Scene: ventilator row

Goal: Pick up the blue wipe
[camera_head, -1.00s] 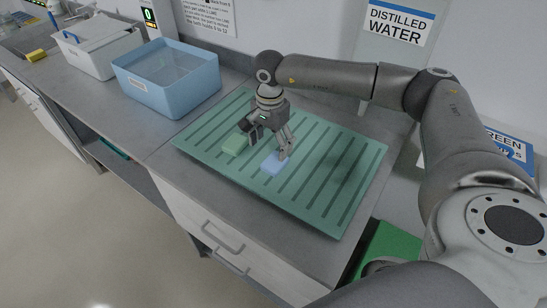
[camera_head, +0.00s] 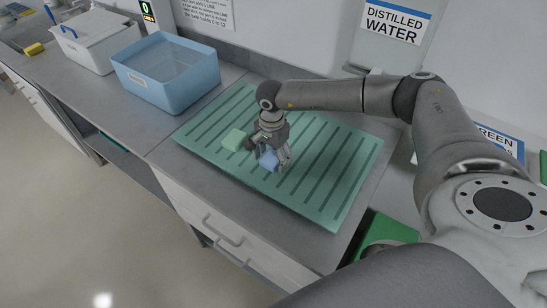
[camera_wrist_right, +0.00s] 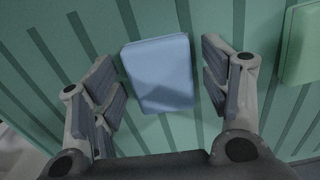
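The blue wipe (camera_head: 269,161) is a small pale-blue block lying on the green ribbed mat (camera_head: 318,206). My right gripper (camera_head: 270,160) is right over it, pointing down, with the fingers on either side. In the head view the fingers partly hide the wipe. My left gripper is not in view.
A green block (camera_head: 234,139) lies on the mat just left of the gripper; its edge shows in the right wrist view (camera_wrist_right: 302,45). A blue bin (camera_head: 168,76) and a white bin (camera_head: 97,42) stand on the counter at the left. The wall rises behind the mat.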

